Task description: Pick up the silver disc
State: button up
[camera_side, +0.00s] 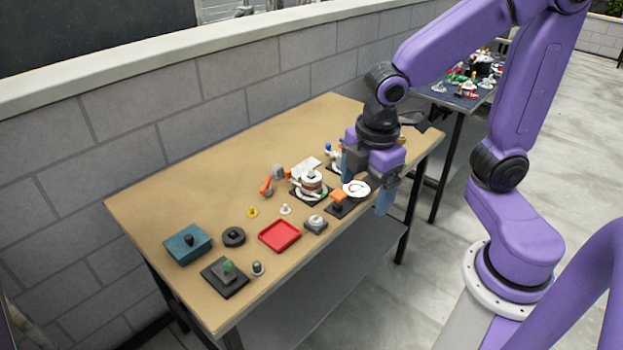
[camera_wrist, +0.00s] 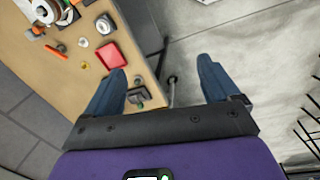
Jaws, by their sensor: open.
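A silver round piece (camera_side: 316,219), which looks like the silver disc, sits on a small grey block on the table (camera_side: 200,195), right of the red tray. It also shows in the wrist view (camera_wrist: 103,24), at upper left beside the red tray. My gripper (camera_side: 367,186) is above the table's right front part, to the right of the silver piece and apart from it. Its two blue fingers are spread with nothing between them. In the wrist view my gripper (camera_wrist: 164,68) spans the table's edge and the floor.
The red tray (camera_side: 280,235) lies mid-table. A teal box (camera_side: 183,248), a black ring (camera_side: 234,237) and a dark plate with a green knob (camera_side: 222,286) stand left. Near my gripper are a white dish (camera_side: 356,187), an orange piece (camera_side: 338,196) and clutter. The back left tabletop is clear.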

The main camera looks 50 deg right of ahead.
jog(key=w+d+f+n+h, duration=0.1)
jog(key=w+d+n+h, duration=0.2)
jog(key=w, duration=1.2)
jog(key=n, duration=0.4)
send_near(311, 173)
jog(key=shift+t+h, duration=0.3)
jog(key=x, duration=1)
jog(key=shift+s+a, duration=0.2)
jog(key=shift+a, duration=0.1)
jog(key=c, duration=1.2)
jog(key=shift+r, duration=0.1)
